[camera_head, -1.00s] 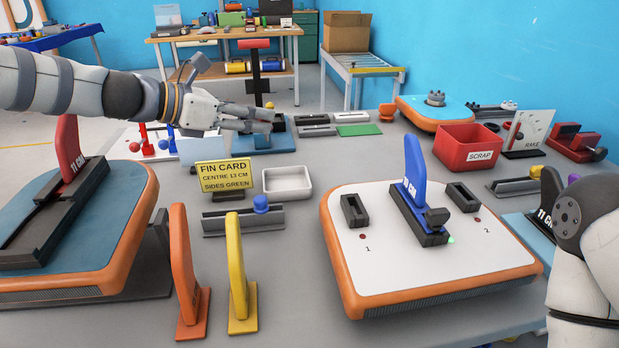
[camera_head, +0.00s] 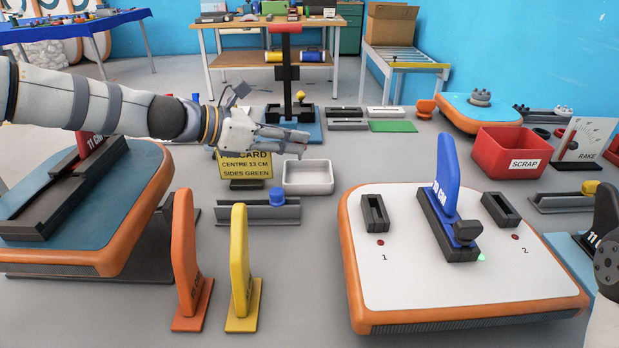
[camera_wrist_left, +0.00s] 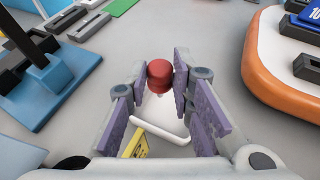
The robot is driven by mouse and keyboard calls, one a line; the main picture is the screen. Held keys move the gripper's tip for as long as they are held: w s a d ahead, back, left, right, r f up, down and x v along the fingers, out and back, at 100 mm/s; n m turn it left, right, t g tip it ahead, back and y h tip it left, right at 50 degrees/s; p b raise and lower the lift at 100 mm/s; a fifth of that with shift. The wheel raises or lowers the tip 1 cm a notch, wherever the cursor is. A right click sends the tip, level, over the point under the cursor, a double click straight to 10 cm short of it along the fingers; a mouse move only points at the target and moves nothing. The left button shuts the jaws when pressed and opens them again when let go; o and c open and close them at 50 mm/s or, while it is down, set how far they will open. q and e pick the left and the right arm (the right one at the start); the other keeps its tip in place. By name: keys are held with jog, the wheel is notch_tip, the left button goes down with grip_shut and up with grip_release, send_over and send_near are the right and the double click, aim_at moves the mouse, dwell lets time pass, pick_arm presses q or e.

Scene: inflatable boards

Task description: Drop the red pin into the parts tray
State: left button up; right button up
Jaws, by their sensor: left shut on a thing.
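My left gripper (camera_head: 302,142) reaches in from the left and hangs over the far side of the white parts tray (camera_head: 308,189). In the left wrist view its fingers (camera_wrist_left: 158,84) are shut on the red pin (camera_wrist_left: 160,72), whose round red head shows between the fingertips. In that view the white tray rim (camera_wrist_left: 165,134) shows beneath the fingers, apart from the pin. The pin is mostly hidden by the fingers in the head view. The tray looks empty. My right gripper is not in view; only part of that arm shows at the right edge.
A yellow fin card (camera_head: 236,167) stands left of the tray. A grey rail with a blue knob (camera_head: 258,210) lies in front. Orange (camera_head: 186,255) and yellow (camera_head: 240,260) fins stand nearer. A white board (camera_head: 400,280) and the red scrap bin (camera_head: 508,153) are to the right.

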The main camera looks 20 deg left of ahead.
pick_arm(q)
jog(key=shift+r, duration=0.1)
jog(key=o, duration=0.9)
jog(key=shift+o, duration=0.2)
jog(key=v, duration=1.2)
